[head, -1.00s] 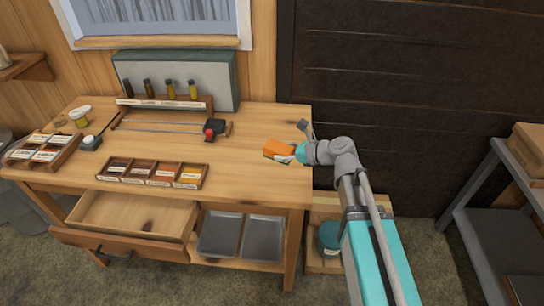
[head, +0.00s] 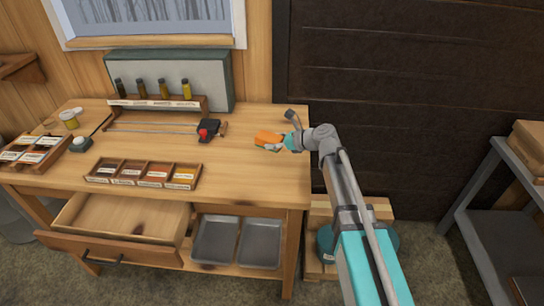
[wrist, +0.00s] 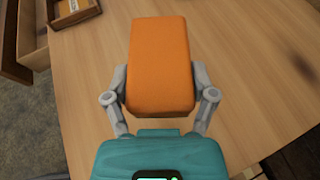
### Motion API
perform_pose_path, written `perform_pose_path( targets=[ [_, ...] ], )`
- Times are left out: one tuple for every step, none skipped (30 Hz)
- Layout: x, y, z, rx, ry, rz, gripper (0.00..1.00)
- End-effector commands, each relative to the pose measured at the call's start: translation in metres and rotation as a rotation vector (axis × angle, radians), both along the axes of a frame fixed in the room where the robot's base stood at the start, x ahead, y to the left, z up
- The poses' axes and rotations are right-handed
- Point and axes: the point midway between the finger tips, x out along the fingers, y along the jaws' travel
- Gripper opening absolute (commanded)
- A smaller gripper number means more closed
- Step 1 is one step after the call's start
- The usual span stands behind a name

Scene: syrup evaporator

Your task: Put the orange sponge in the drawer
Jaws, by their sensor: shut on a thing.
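The orange sponge (head: 267,138) is held by my gripper (head: 279,145) over the right end of the wooden table. In the wrist view the sponge (wrist: 160,65) sits between the two grey fingers of my gripper (wrist: 160,95), which press on its sides. The sponge appears to be above the tabletop; the exact gap is hard to judge. The drawer (head: 112,240) under the table's left part is pulled out, and its visible inside is empty. In the wrist view, part of what looks like the drawer shows at the top left edge.
A compartment tray of labelled samples (head: 143,174) stands near the table's front edge, between sponge and drawer. A bottle rack (head: 160,104) and a black-and-red tool (head: 208,130) are further back. Two metal pans (head: 215,240) lie on the shelf below. The right tabletop is clear.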

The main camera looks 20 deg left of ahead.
Motion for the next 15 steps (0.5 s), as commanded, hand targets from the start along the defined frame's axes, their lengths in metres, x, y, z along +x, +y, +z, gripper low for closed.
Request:
perform_pose_path(
  targets=[
    [0.006, 0.003, -0.011, 0.000, 0.000, 0.000, 0.26],
    [0.008, 0.004, -0.013, 0.000, 0.000, 0.000, 0.26],
    [0.011, 0.005, -0.017, 0.000, 0.000, 0.000, 0.26],
    [0.013, 0.007, -0.020, 0.000, 0.000, 0.000, 0.26],
    [0.015, 0.008, -0.023, 0.000, 0.000, 0.000, 0.26],
    [0.017, 0.009, -0.026, 0.000, 0.000, 0.000, 0.26],
    [0.019, 0.010, -0.028, 0.000, 0.000, 0.000, 0.26],
    [0.020, 0.011, -0.030, 0.000, 0.000, 0.000, 0.26],
    [0.022, 0.011, -0.032, 0.000, 0.000, 0.000, 0.26],
    [0.023, 0.012, -0.033, 0.000, 0.000, 0.000, 0.26],
    [0.024, 0.013, -0.034, 0.000, 0.000, 0.000, 0.26],
    [0.025, 0.013, -0.035, 0.000, 0.000, -0.001, 0.26],
    [0.025, 0.013, -0.035, 0.000, 0.000, -0.001, 0.26],
    [0.025, 0.013, -0.036, 0.000, 0.000, -0.001, 0.26],
    [0.026, 0.013, -0.036, 0.000, 0.000, -0.001, 0.26]
  ],
)
